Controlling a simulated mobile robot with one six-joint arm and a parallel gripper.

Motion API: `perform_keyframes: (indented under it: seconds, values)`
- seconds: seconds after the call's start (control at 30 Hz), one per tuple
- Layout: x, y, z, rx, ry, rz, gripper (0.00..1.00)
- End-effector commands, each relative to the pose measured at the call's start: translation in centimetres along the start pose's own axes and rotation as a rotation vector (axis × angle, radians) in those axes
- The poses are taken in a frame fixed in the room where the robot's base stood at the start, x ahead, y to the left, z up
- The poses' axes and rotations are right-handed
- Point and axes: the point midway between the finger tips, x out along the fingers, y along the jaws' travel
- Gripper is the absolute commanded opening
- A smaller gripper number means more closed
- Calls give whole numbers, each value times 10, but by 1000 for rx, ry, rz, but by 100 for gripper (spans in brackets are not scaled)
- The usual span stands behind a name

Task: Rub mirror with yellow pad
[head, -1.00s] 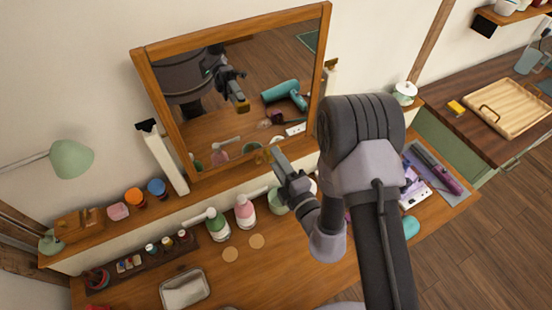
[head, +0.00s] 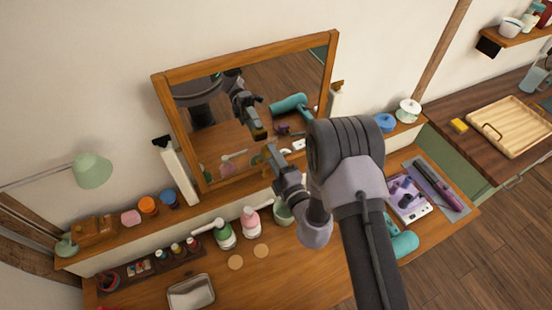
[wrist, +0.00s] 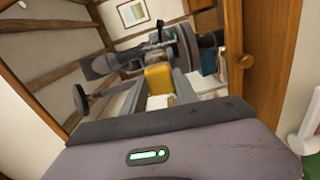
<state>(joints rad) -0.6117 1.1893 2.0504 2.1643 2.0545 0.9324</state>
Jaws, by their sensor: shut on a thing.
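The mirror (head: 225,140) in its wooden frame (head: 160,95) leans above the wooden shelf and reflects my arm and the tabletop. My gripper (head: 270,154) is in front of the mirror's lower part, in the head view. In the wrist view my gripper (wrist: 158,88) is shut on the yellow pad (wrist: 158,76), which sits between its fingers, facing the mirror. The mirror glass (wrist: 110,30) fills much of that view, with its frame (wrist: 268,55) on the right. The head view shows a gap between the gripper and its reflection; I cannot make out contact.
Bottles (head: 223,235), round discs and a metal tray (head: 190,292) stand on the dresser below. Jars (head: 148,205) and a green lamp (head: 92,170) are at left.

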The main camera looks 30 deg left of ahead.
Motion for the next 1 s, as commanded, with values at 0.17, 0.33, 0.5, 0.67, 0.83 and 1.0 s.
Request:
perform_keyframes:
  seconds: [0.17, 0.33, 0.5, 0.67, 0.83, 1.0]
  values:
    - [0, 0, 0, 0, 0, 0, 3]
    - [0, 0, 0, 0, 0, 0, 3]
    - [1, 0, 0, 0, 0, 0, 3]
    - [4, 0, 0, 0, 0, -1, 3]
    - [8, 0, 0, 0, 0, 0, 3]
    - [11, 0, 0, -1, 1, 0, 3]
